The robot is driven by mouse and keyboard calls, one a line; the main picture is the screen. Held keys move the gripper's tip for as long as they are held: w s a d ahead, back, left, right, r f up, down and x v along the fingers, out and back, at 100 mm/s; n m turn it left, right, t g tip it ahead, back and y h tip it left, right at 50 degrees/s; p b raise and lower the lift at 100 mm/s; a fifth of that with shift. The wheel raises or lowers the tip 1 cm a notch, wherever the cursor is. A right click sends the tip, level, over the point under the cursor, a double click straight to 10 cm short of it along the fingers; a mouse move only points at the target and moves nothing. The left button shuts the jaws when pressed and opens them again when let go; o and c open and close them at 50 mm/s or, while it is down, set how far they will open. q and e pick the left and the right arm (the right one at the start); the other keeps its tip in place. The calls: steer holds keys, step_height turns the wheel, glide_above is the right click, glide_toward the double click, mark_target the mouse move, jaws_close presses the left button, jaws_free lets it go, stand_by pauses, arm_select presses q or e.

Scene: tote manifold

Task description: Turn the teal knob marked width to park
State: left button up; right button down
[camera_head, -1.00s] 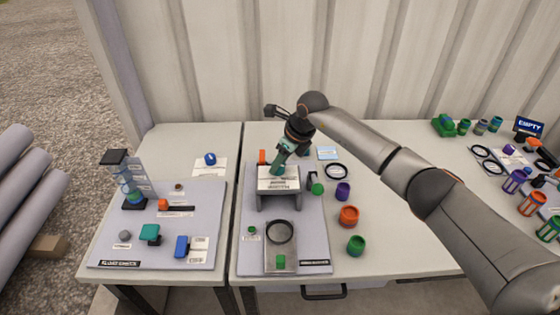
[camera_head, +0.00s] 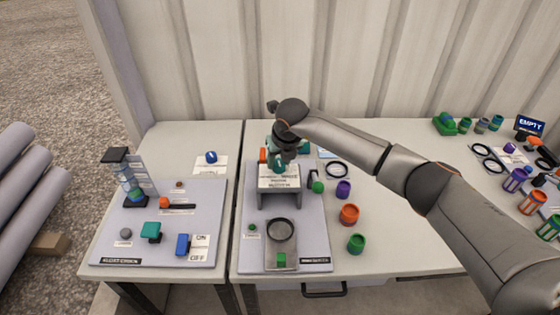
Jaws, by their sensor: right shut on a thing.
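My right gripper (camera_head: 279,163) reaches down from the right over the back of the raised stand on the middle board. It is shut on a teal piece at the stand's top, which I take to be the teal knob; the fingers and wrist hide most of it. Which way the knob points cannot be seen. The stand (camera_head: 279,183) has a white label plate with dark print too small to read. Another bit of teal (camera_head: 304,147) shows just right of the wrist. My left gripper is not in view.
An orange block (camera_head: 263,155) is just left of the gripper. A left board (camera_head: 110,240) holds switches.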

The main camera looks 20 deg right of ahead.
steer(key=shift+w+m+h+b, duration=0.1)
steer(key=shift+m+h+b, duration=0.3)
steer(key=shift+m, duration=0.7)
steer(key=shift+r, duration=0.1)
steer(key=shift+c, duration=1.9)
jaws_free()
steer(key=shift+a, duration=0.1)
steer(key=b+v, duration=0.1)
steer(key=v, duration=1.1)
steer(key=shift+r+b, duration=0.2)
steer(key=shift+b, duration=0.15)
